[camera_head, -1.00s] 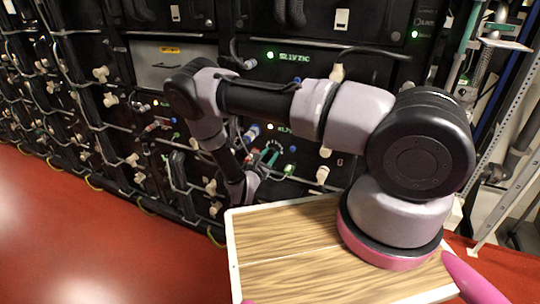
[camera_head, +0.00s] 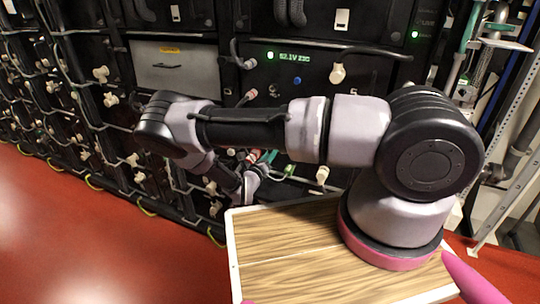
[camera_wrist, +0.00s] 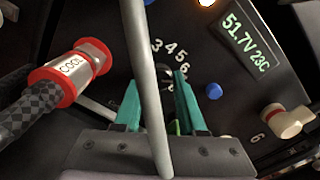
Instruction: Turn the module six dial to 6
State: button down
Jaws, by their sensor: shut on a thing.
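The module six dial (camera_wrist: 165,75) is a small dark knob on a black panel, with white numerals, 3 to 6 legible, curving around its upper side. My gripper (camera_wrist: 158,92) has teal fingers on either side of the dial and is shut on it. A grey bar crosses in front and hides part of the dial, so its pointer setting cannot be read. A 6 label (camera_wrist: 257,138) is printed at the lower right. In the head view my gripper (camera_head: 266,157) is at the rack, partly behind my arm, and the dial is hidden.
A red-collared COOL hose connector (camera_wrist: 70,73) is close on the left. A blue button (camera_wrist: 214,91), a pale plug (camera_wrist: 287,121) and a lit display (camera_wrist: 248,38) reading 51.7V 23C are on the right. Cables and bars run across the rack.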

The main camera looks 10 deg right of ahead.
jog(key=shift+f+n, duration=0.1)
jog(key=shift+n, duration=0.5)
jog(key=c, duration=0.5)
grip_release()
jog(key=shift+s, duration=0.1)
jog(key=v, duration=1)
jog(key=shift+s+a, duration=0.25)
